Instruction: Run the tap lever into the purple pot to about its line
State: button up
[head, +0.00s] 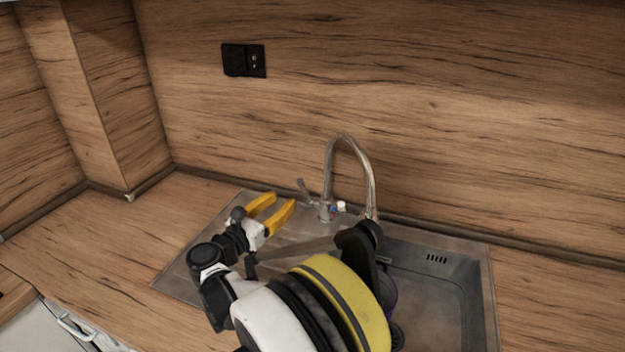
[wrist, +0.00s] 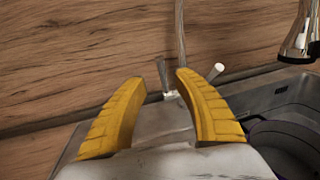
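The metal tap (head: 329,172) stands behind the sink, its curved spout reaching forward over the bowl. A grey lever (head: 303,187) rises at the left of its base and also shows in the wrist view (wrist: 162,74). A white-ended handle (head: 341,207) is on the right side. My gripper (head: 281,201) is open and empty, its yellow fingers (wrist: 160,78) pointing toward the tap base, apart from the lever. The purple pot (wrist: 276,132) sits in the bowl beneath the spout end (wrist: 297,46). My arm hides most of it in the head view. I see no water stream; its line is not visible.
The steel sink (head: 478,290) has its bowl at the right and a flat drainer (head: 182,279) at the left. A black wall socket (head: 244,60) is on the wooden splashback. The wooden counter (head: 110,250) at the left is clear.

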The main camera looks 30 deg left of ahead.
aim_at(300, 185)
jog(key=w, duration=0.3)
jog(key=w+b, duration=0.1)
jog(key=w, duration=0.2)
jog(key=w+d+b, duration=0.1)
jog(key=w, duration=0.2)
jog(key=shift+w+r, duration=0.1)
jog(key=shift+w, duration=0.1)
grip_shut()
jog(key=shift+b, duration=0.3)
